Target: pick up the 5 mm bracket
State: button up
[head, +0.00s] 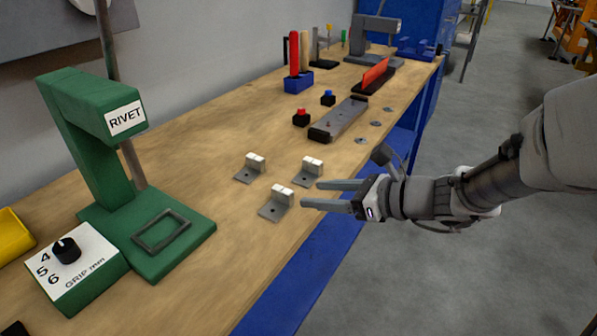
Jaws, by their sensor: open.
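Three small grey L-shaped brackets with white tops lie on the wooden workbench: a left bracket (246,175), a right bracket (307,177) and a front bracket (271,210). They look alike, and no thickness mark is readable, so I cannot tell which is the 5 mm one. My gripper (311,194) comes in from the right with its two fingers apart and pointing left. Its fingertips appear close to the right and front brackets, with nothing between them. I cannot tell how high they are above the bench.
A green rivet press (105,170) and a dial box (75,265) marked 4, 5, 6 stand at the left. A grey fixture plate (340,118), red button (301,118) and blue tool holder (298,82) are farther back. Bare bench (215,175) lies between press and brackets.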

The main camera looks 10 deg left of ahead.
aim_at(285, 191)
jog(key=b+x, duration=0.2)
jog(key=x, duration=0.7)
jog(key=shift+w+a+b, duration=0.15)
jog(key=shift+b, duration=0.25)
grip_shut()
